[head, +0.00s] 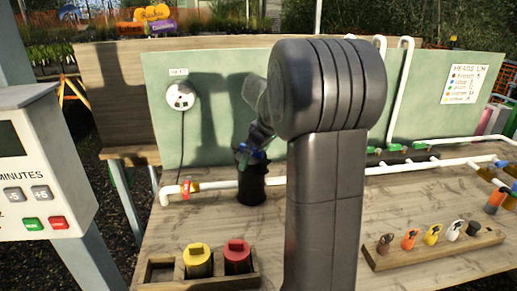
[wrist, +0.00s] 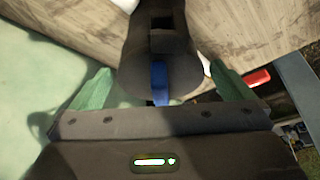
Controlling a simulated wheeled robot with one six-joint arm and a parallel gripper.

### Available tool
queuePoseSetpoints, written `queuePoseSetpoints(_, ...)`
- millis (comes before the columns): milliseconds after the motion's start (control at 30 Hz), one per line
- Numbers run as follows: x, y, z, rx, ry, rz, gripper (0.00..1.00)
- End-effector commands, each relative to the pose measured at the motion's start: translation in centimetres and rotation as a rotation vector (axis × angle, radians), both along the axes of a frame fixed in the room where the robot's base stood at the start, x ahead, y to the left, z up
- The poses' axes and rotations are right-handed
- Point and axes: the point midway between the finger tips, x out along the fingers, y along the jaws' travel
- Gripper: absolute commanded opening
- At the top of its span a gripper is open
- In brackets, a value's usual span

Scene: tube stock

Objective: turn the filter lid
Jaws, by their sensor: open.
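The filter (head: 251,187) is a dark upright cylinder on the bench, left of centre in the head view, in line with the white pipe. In the wrist view its dark body (wrist: 160,50) fills the top middle. A narrow blue piece (wrist: 160,80) on it lies between my fingers. My gripper (wrist: 160,72) is open, with one green finger on each side of the blue piece and gaps on both sides. In the head view my gripper (head: 252,157) is at the filter's top, pointing down; my arm hides part of the bench to its right.
A white pipe (head: 218,185) with a red valve handle (head: 186,188) runs left of the filter. A wooden tray (head: 160,271) holds a yellow-topped (head: 197,259) and a red-topped container (head: 237,256). A rack of coloured pieces (head: 440,250) stands right. A green panel (head: 215,120) rises behind.

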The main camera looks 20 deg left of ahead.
Motion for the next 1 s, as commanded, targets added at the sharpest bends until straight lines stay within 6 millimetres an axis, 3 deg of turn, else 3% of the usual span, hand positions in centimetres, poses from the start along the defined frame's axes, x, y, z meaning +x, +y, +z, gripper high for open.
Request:
queuePoseSetpoints(200,-0.01,0.01,-0.03,0.0,0.0,0.0,1.0)
queuePoseSetpoints(400,-0.01,0.01,-0.01,0.0,0.0,0.0,0.63)
queuePoseSetpoints(433,-0.01,0.0,0.0,0.0,0.0,0.0,0.62)
queuePoseSetpoints(933,-0.25,0.05,0.01,0.0,0.0,-0.143,0.62)
queuePoseSetpoints(967,-0.25,0.05,0.01,0.0,0.0,-0.143,0.88)
queuePoseSetpoints(1000,-0.25,0.05,0.01,0.0,0.0,-0.143,0.96)
